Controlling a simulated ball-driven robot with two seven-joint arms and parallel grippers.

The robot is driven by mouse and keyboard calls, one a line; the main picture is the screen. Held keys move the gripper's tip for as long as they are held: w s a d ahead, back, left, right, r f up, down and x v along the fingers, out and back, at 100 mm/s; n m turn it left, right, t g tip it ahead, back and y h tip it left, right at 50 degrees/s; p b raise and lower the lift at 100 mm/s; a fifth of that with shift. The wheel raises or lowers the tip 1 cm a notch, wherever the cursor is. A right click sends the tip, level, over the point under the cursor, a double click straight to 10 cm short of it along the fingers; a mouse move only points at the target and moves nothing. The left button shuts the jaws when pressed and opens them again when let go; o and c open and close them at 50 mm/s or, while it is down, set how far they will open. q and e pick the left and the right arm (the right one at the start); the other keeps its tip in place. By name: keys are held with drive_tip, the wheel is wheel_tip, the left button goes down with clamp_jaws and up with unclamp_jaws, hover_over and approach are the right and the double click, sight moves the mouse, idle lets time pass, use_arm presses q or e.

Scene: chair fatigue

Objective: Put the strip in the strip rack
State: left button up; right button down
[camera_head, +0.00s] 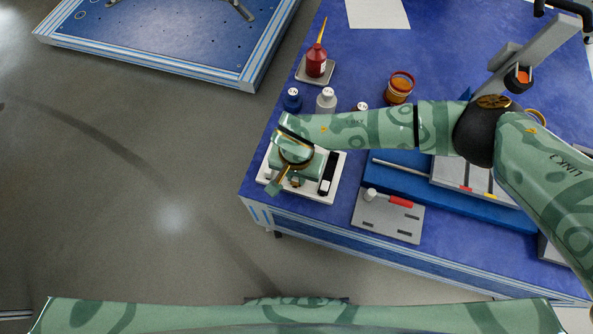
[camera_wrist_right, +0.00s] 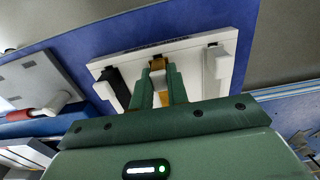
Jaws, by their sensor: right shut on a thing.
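My right gripper (camera_head: 294,180) is over a white plate (camera_head: 333,192) at the table's left corner, which I take to be the strip rack. In the right wrist view the gripper (camera_wrist_right: 160,88) is shut on a small brown-gold piece, probably the strip (camera_wrist_right: 158,63); only its end and a bit between the fingers show. The white plate (camera_wrist_right: 185,47) lies beyond the fingertips, with a black upright block (camera_wrist_right: 113,88) to the left and a white block (camera_wrist_right: 216,62) to the right. I cannot tell whether the strip touches the plate. My left gripper is not in view.
A red bottle (camera_head: 316,62) on a small tray, a dark blue jar (camera_head: 292,99), a white jar (camera_head: 326,99) and an amber jar (camera_head: 398,87) stand behind. A grey plate (camera_head: 390,222) with a red-handled tool (camera_head: 400,202) lies right, before a blue base (camera_head: 400,180).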

drive_tip(key=shift+f, duration=0.2)
drive_tip(key=c, duration=1.3)
unclamp_jaws()
drive_tip(key=shift+r, duration=0.1)
drive_tip(key=r+p, duration=0.1)
drive_tip(key=r, duration=0.1)
drive_tip(key=r+p, duration=0.1)
drive_tip(key=r, duration=0.1)
drive_tip(key=shift+w, duration=0.2)
use_arm(q)
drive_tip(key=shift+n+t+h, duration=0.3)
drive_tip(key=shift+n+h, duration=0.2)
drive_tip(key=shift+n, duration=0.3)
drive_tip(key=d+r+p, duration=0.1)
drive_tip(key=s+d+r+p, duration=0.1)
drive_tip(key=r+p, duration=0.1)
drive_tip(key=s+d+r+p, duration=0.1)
drive_tip(key=p, duration=0.1)
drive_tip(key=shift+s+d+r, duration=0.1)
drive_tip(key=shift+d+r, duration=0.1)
use_arm(e)
wheel_tip(320, 180, up, 12)
drive_tip(key=shift+s+r, duration=0.15)
